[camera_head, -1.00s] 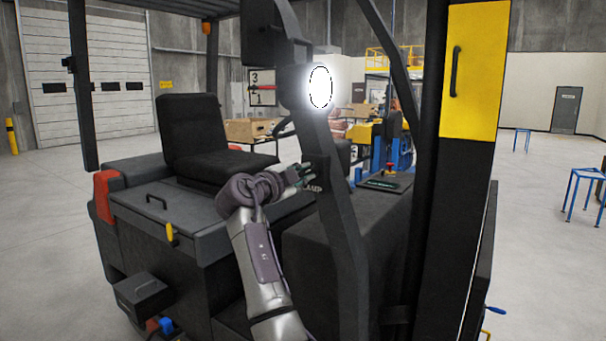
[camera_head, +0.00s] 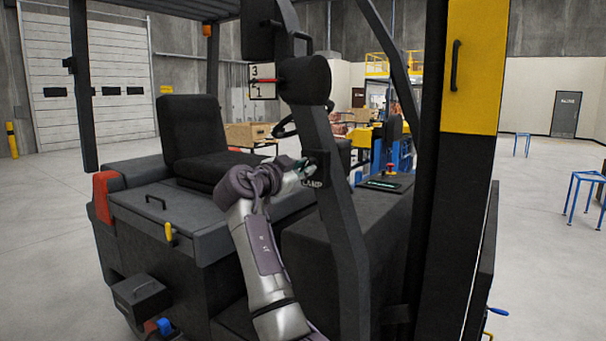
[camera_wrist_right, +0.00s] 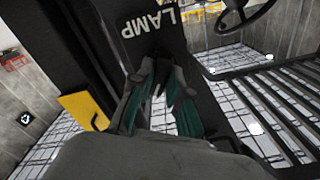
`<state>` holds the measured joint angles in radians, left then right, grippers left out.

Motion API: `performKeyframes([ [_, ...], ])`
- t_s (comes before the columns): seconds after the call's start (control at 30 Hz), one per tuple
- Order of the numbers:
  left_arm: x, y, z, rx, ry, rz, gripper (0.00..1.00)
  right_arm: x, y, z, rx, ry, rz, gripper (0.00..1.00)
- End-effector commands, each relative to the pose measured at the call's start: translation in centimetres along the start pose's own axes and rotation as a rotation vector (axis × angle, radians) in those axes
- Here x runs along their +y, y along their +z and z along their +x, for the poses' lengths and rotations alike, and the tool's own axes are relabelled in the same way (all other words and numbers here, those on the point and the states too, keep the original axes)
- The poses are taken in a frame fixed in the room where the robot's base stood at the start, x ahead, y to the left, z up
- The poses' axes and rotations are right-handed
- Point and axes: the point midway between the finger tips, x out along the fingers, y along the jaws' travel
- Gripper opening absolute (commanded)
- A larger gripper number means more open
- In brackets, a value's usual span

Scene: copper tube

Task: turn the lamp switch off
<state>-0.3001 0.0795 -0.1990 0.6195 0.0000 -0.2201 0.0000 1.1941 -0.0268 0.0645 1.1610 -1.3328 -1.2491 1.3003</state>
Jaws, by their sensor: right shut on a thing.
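The lamp (camera_head: 305,80) is a round dark housing high on the forklift's front post, and no light shows from it. Below it on the post is a small dark switch box (camera_head: 322,161) marked LAMP. The box face with its white lettering also shows in the right wrist view (camera_wrist_right: 150,40). My right gripper (camera_head: 309,172) is at this box, its teal-lined fingers (camera_wrist_right: 166,80) closed in around the small dark switch. The fingers hide most of the switch, so its position cannot be read. My left gripper is not in view.
The forklift's black post (camera_head: 343,240) stands right beside my right gripper. The seat (camera_head: 190,135) and steering wheel (camera_head: 288,125) are behind it. A small panel with a red button (camera_head: 390,168) lies to the right. Open floor extends at the far right.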

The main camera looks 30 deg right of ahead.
Motion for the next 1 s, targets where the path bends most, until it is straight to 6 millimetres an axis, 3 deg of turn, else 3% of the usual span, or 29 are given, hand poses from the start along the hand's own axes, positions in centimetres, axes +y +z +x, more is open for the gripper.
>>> performKeyframes([
  [0.5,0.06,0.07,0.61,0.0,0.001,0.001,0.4,-0.01,0.01,0.03,0.0,0.001,-0.428,0.0],
  [1.0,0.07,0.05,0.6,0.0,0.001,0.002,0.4,-0.07,-0.01,-0.01,0.0,0.0,-0.579,0.0],
])
